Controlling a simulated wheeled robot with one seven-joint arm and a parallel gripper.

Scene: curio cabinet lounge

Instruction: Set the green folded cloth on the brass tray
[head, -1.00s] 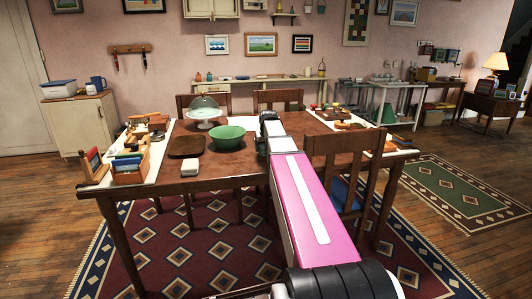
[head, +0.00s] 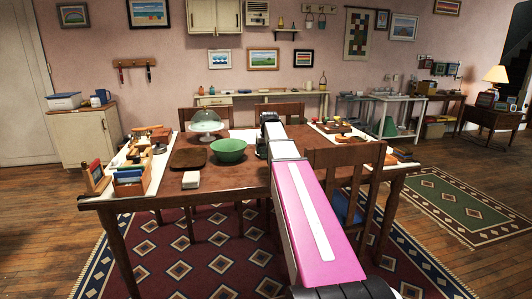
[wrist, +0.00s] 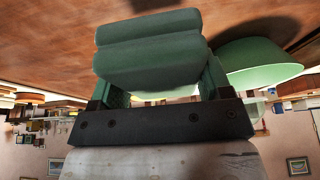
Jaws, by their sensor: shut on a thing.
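My gripper (wrist: 160,88) is shut on the green folded cloth (wrist: 150,48), a thick folded bundle held across the fingertips in the wrist view. In the head view my gripper (head: 267,120) is over the wooden table, and the cloth is hidden behind my arm. The wrist view shows the table upside down, with the cloth apart from the green bowl beside it. No tray in view is clearly brass. A dark brown, square tray-like piece (head: 188,158) lies left of the bowl, but its material cannot be told.
The green bowl (head: 229,150) stands close left of my gripper. A glass-domed stand (head: 206,126) and a small white block (head: 191,180) are also on the wooden table (head: 225,195). Small items crowd both table ends. A wooden chair (head: 345,175) stands at the right front.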

